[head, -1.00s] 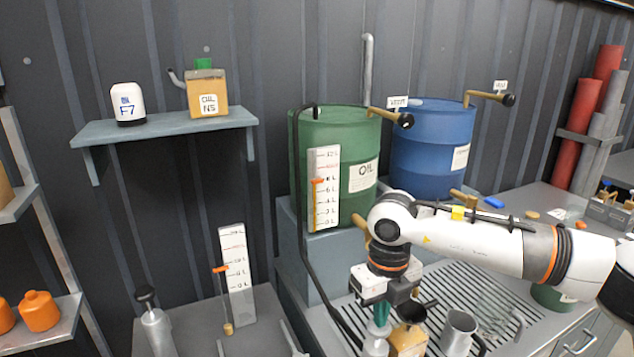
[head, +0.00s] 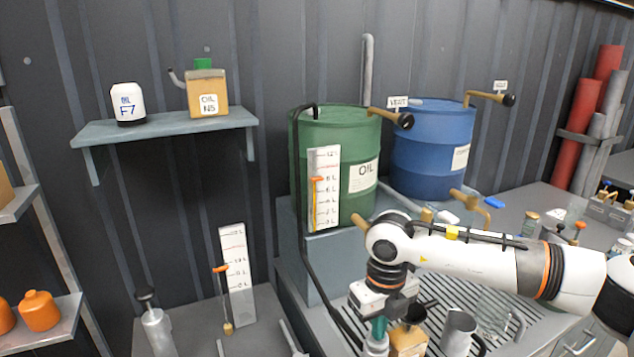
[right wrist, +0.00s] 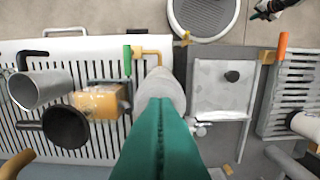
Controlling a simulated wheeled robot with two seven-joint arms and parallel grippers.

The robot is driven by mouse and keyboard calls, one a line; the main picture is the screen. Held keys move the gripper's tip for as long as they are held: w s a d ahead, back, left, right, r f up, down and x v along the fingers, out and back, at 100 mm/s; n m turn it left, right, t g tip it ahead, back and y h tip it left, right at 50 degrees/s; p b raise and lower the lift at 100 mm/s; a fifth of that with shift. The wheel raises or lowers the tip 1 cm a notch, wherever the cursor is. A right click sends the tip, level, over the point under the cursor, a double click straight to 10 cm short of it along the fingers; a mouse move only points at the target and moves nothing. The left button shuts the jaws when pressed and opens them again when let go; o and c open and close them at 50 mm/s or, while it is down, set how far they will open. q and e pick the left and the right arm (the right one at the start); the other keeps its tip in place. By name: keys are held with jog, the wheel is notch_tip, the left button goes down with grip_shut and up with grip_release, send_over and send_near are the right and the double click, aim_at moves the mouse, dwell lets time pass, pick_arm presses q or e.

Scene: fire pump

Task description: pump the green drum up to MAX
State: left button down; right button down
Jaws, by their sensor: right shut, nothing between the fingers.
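The green drum (head: 340,150), labelled OIL, stands on a grey plinth beside the blue drum. A white scale (head: 324,205) stands before it, with an orange marker (head: 317,180) around 8 L, below a red mark. A black hose runs down its left side. My right gripper (head: 379,328) is low over the slatted bench. Its teal fingers are shut and empty, pointing down at a silver pump-like body (head: 375,346), which also shows at their tips in the right wrist view (right wrist: 163,88). Whether they touch it is unclear. My left gripper is not in view.
An amber can (head: 408,341), metal mug (head: 458,332) and clear jug (head: 494,312) stand close right of my gripper. A second scale (head: 238,275) and a black-handled pump (head: 156,328) stand on the left bench. The blue drum (head: 430,155) is behind my arm.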

jog(key=shift+r+p, duration=1.2)
jog(key=shift+r, duration=2)
jog(key=shift+f, duration=0.15)
jog(key=shift+f, duration=3.2)
jog(key=shift+r, duration=0.15)
jog(key=shift+r+p, duration=1.15)
jog(key=shift+r, duration=2.05)
